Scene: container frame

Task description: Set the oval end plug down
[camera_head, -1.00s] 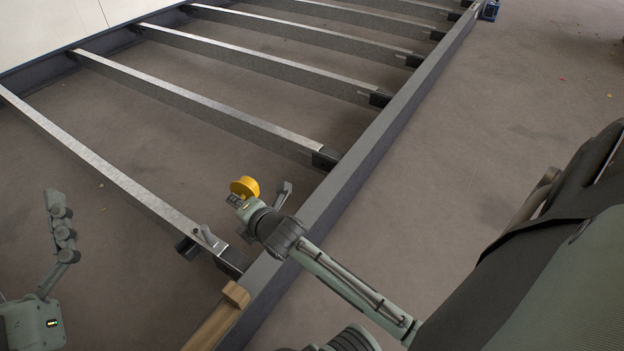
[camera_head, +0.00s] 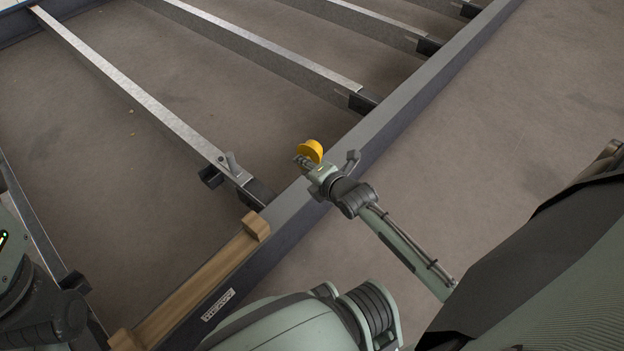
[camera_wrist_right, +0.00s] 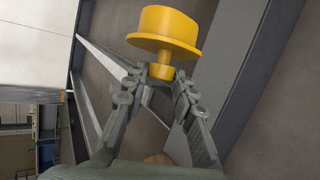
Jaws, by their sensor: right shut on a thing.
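The yellow oval end plug (camera_head: 311,150) is held up by my right gripper (camera_head: 306,164), which appears just inside the long grey rail in the head view. In the right wrist view the plug (camera_wrist_right: 168,30) shows a broad rounded cap with a flange and a narrower stem. The fingers of my right gripper (camera_wrist_right: 160,78) are shut on that stem. The plug is clear of the frame, touching only the fingers. Part of my left arm shows at the lower left of the head view, but its gripper is out of view.
The long grey rail (camera_head: 385,125) runs diagonally, with metal crossbars (camera_head: 150,105) joining it through dark brackets. A wooden piece with raised ends (camera_head: 205,275) lies along the rail's near part. Brown floor shows between crossbars.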

